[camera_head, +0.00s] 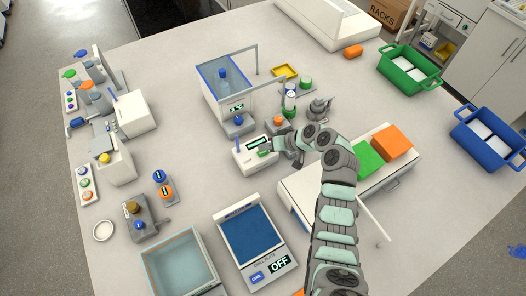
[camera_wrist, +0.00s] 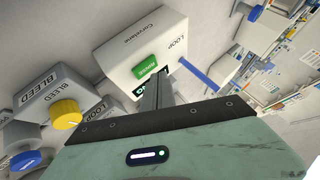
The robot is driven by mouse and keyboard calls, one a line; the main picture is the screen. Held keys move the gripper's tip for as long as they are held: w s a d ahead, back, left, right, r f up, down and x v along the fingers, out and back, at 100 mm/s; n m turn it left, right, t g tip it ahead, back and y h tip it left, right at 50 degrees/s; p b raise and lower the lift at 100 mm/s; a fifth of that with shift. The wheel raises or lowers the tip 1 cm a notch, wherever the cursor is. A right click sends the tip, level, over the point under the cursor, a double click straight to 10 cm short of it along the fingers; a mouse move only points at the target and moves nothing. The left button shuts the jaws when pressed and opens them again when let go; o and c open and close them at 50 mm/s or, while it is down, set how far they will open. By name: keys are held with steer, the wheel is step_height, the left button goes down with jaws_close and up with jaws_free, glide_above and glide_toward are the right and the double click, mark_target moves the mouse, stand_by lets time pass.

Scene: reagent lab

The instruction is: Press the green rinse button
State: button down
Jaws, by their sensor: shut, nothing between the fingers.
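A dark display with green characters (camera_wrist: 147,88) lies beside the button, partly behind my fingers. My gripper (camera_wrist: 158,82) is shut and empty, its narrow grey fingers pointing at the box close beside the button. I cannot tell whether the tips touch the box. In the head view, the white box (camera_head: 244,161) stands mid-table with the green button (camera_head: 265,153) on top, and my gripper (camera_head: 273,147) reaches it from the right.
A box marked BLEED with a yellow knob (camera_wrist: 66,115) is left of my fingers, and a blue knob (camera_wrist: 25,160) is below it.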

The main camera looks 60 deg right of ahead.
mark_target(266, 153)
steer(key=shift+r+p, duration=1.3)
steer(key=shift+r, duration=1.25)
steer(key=shift+s, duration=0.15)
